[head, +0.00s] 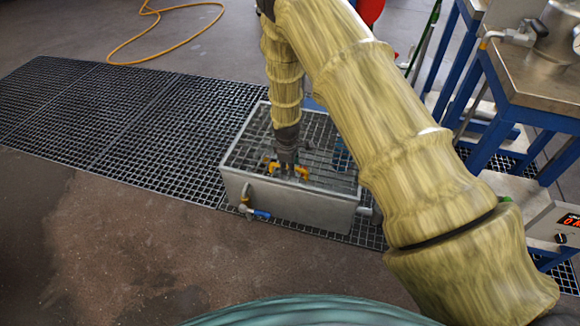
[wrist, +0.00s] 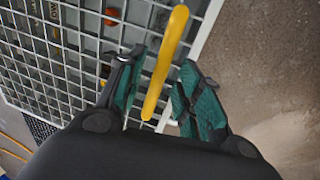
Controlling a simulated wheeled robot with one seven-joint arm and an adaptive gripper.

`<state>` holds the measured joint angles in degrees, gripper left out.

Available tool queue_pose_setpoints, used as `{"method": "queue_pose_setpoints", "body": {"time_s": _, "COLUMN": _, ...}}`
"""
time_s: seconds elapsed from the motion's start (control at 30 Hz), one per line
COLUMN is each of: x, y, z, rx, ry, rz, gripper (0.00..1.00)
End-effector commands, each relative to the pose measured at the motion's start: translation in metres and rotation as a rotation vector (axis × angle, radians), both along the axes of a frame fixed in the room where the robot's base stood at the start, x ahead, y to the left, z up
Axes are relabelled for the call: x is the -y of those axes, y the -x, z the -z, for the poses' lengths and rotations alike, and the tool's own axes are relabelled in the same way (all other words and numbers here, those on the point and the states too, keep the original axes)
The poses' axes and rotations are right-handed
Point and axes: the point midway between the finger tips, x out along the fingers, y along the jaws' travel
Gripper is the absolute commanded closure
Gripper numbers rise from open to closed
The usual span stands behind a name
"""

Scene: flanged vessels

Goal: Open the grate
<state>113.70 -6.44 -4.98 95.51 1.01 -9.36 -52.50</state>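In the wrist view the grate (wrist: 62,60) fills the left side, and the yellow handle (wrist: 164,62) runs between my fingers. My gripper (wrist: 160,72) is open, with its green-padded fingers on either side of the handle and visible gaps. In the head view my gripper (head: 286,172) points down over the front of the grate, and my arm hides part of the box's right side.
A blue-handled valve (head: 260,214) sticks out from the box's front. Floor grating (head: 100,105) extends to the left. A blue-framed metal bench (head: 535,85) stands at the right. A yellow hose (head: 165,42) lies on the floor behind. The front-left concrete is clear.

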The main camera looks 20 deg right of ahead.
Motion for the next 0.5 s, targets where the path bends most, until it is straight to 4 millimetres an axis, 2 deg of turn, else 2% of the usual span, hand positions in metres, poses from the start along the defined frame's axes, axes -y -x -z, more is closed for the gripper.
{"method": "queue_pose_setpoints", "body": {"time_s": 0.27, "x": 0.0002, "y": -0.0001, "z": 0.0014, "rx": 0.0, "ry": 0.0, "rz": 0.0, "gripper": 0.65}}
{"method": "queue_pose_setpoints", "body": {"time_s": 0.47, "x": 0.0001, "y": 0.0, "z": 0.0014, "rx": 0.0, "ry": 0.0, "rz": 0.0, "gripper": 0.97}}
{"method": "queue_pose_setpoints", "body": {"time_s": 0.5, "x": 0.0001, "y": 0.0, "z": 0.0013, "rx": 0.0, "ry": 0.0, "rz": 0.0, "gripper": 1.0}}
